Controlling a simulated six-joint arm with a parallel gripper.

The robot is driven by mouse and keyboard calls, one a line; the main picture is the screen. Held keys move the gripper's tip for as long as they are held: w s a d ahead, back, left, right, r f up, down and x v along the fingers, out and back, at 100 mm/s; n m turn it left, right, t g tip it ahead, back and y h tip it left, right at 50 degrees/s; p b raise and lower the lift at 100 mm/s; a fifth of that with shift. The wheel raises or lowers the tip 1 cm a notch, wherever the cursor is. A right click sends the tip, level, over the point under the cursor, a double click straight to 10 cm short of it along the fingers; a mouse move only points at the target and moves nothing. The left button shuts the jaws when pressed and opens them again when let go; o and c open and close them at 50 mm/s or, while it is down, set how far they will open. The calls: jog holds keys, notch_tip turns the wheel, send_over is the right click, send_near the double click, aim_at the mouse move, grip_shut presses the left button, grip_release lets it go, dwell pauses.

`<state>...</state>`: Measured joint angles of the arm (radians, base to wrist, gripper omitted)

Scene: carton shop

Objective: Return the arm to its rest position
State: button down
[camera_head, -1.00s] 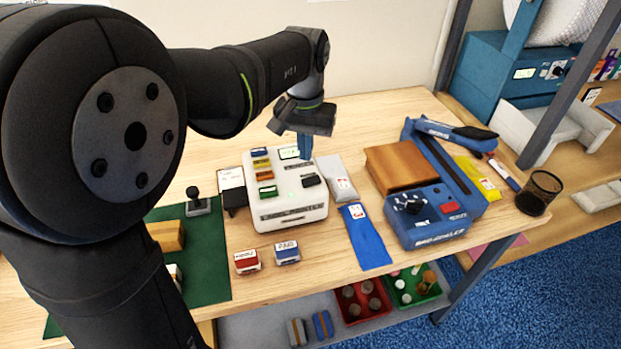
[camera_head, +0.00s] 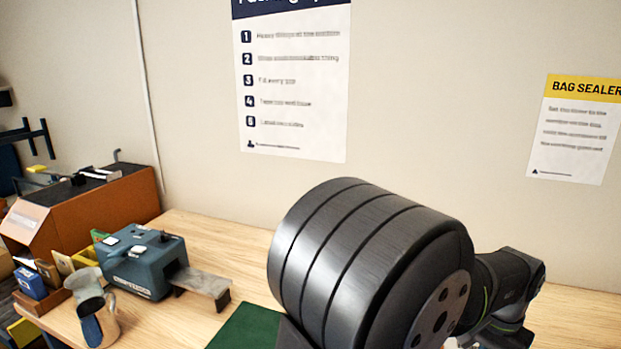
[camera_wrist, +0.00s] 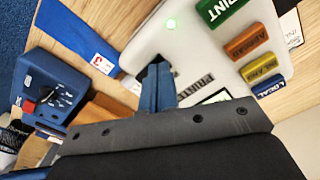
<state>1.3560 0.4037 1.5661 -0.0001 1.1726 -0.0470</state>
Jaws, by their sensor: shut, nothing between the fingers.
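My gripper (camera_wrist: 161,88) shows in the wrist view with its two blue fingers together and nothing between them. It is over the white label printer (camera_wrist: 145,45), whose green light and coloured buttons show. The fingers cover part of the printer's lettering, and I cannot tell whether they touch it. In the head view my dark arm fills the lower right, and the gripper's fingers are hidden or out of frame there.
Bare table (camera_head: 215,240) lies between.

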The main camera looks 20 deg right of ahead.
dwell(0.4)
jog(key=shift+r, duration=4.3)
jog(key=w+a+n, duration=0.2)
jog(key=w+a, duration=0.5)
jog(key=w, duration=0.5)
jog(key=shift+w+a+f, duration=0.2)
jog(key=shift+w+a, duration=0.05)
jog(key=shift+a, duration=0.05)
jog(key=c, duration=0.9)
grip_release()
jog(key=shift+c, duration=0.2)
jog(key=o, duration=0.4)
jog(key=shift+d+r, duration=0.15)
jog(key=o, duration=0.5)
jog(key=d+r+n, duration=0.1)
jog(key=d+r, duration=0.1)
jog(key=r, duration=0.1)
jog(key=d+r+n, duration=0.1)
jog(key=d+r, duration=0.1)
jog(key=d+r+n, duration=0.2)
jog(key=d+r, duration=0.1)
jog(key=shift+w+r, duration=0.15)
jog(key=shift+r, duration=0.2)
jog(key=shift+o, duration=0.2)
notch_tip(320, 180, down, 10)
jog(key=shift+r, duration=0.15)
